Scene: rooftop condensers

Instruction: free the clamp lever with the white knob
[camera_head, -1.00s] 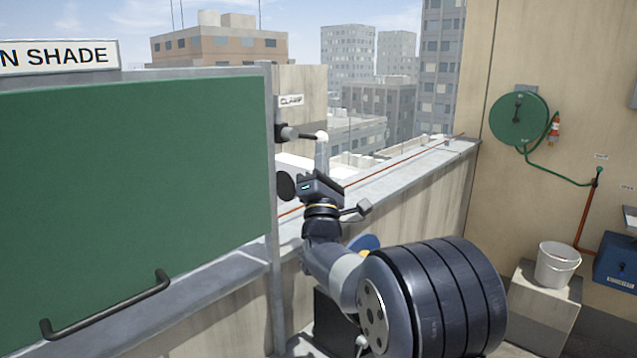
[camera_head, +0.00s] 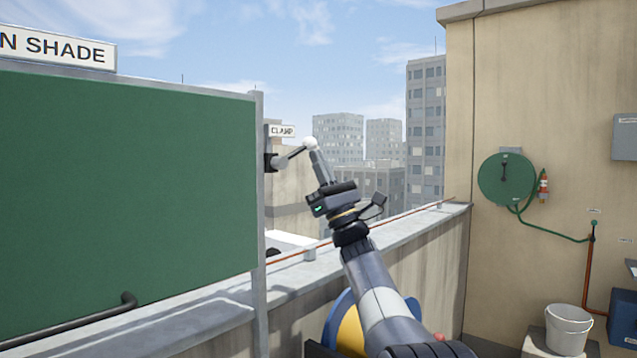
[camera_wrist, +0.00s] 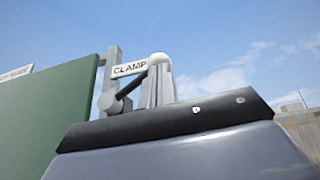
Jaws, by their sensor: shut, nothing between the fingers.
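The clamp lever (camera_head: 291,155) is a thin dark bar that slants up and to the right from its dark pivot (camera_head: 271,162) on the shade's post. A white knob (camera_head: 310,143) caps its upper end. My gripper (camera_head: 314,154) is shut and empty, its pale fingers pointing up just under the knob. They look to be touching the knob or very near it. In the wrist view the knob (camera_wrist: 159,58) shows at the top of the fingers (camera_wrist: 160,80), and the lever (camera_wrist: 131,85) runs down-left behind them.
A green shade panel (camera_head: 120,190) in a grey frame stands at left. A CLAMP sign (camera_head: 282,131) is by the pivot. The parapet (camera_head: 400,238) runs behind my arm. A hose reel (camera_head: 506,178) and white bucket (camera_head: 568,328) are at right. Open air surrounds the knob.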

